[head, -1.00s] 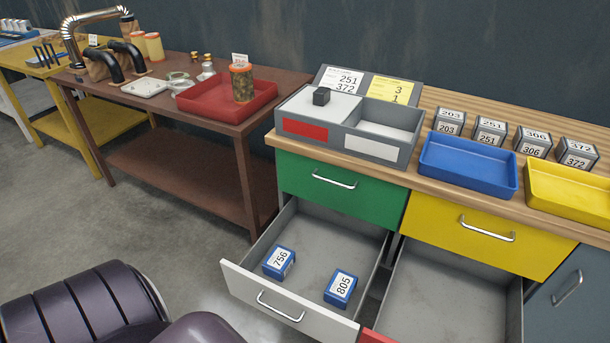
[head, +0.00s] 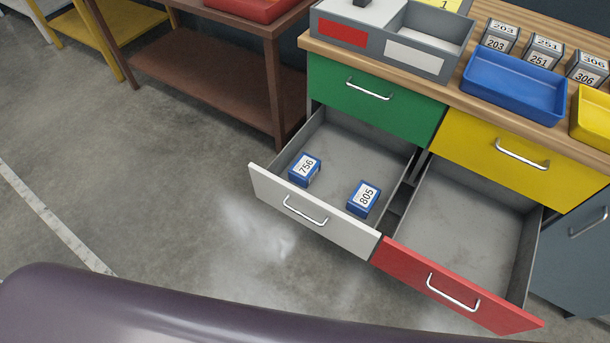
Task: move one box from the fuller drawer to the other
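The white-fronted drawer (head: 314,210) is pulled open below the green drawer. Two blue boxes lie in it: one labelled 756 (head: 305,169) at its left and one labelled 805 (head: 364,198) nearer its front right. The red-fronted drawer (head: 455,286) beside it on the right is also open, and the visible part of its floor is empty. No gripper shows in the head view. A smooth purple part of my own body fills the bottom left.
Above are a shut green drawer (head: 374,98) and a shut yellow drawer (head: 522,157). The wooden worktop holds a grey divided tray (head: 391,49), a blue tray (head: 514,87) and several numbered blocks. A brown table (head: 208,74) stands at left. Floor before the drawers is clear.

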